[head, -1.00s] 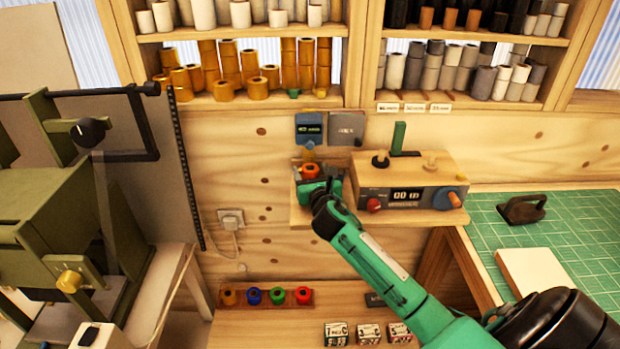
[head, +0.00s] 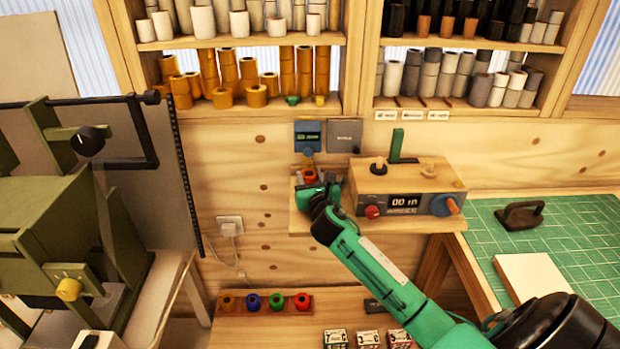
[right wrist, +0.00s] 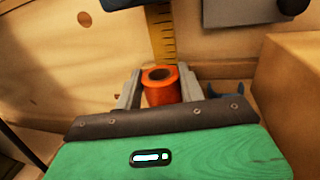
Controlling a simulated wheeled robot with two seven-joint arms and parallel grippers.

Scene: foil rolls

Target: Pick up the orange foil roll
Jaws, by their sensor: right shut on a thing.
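The orange foil roll (right wrist: 160,88) stands upright between the two fingers of my right gripper (right wrist: 160,80), its hollow core showing on top. The fingers press on it from the left and right sides. In the head view the roll (head: 309,175) shows as a small orange-red spot just behind my right gripper (head: 313,182), over the left end of the small wall shelf (head: 300,222). Whether its base touches the shelf is hidden by the gripper. My left gripper is not in view.
A wooden box with a digital display (head: 403,201) stands close to the right of the gripper. A yellow ruler (right wrist: 162,38) rises on the wall behind the roll. A rack with several coloured rolls (head: 264,303) lies below. Shelves of rolls (head: 250,112) are above.

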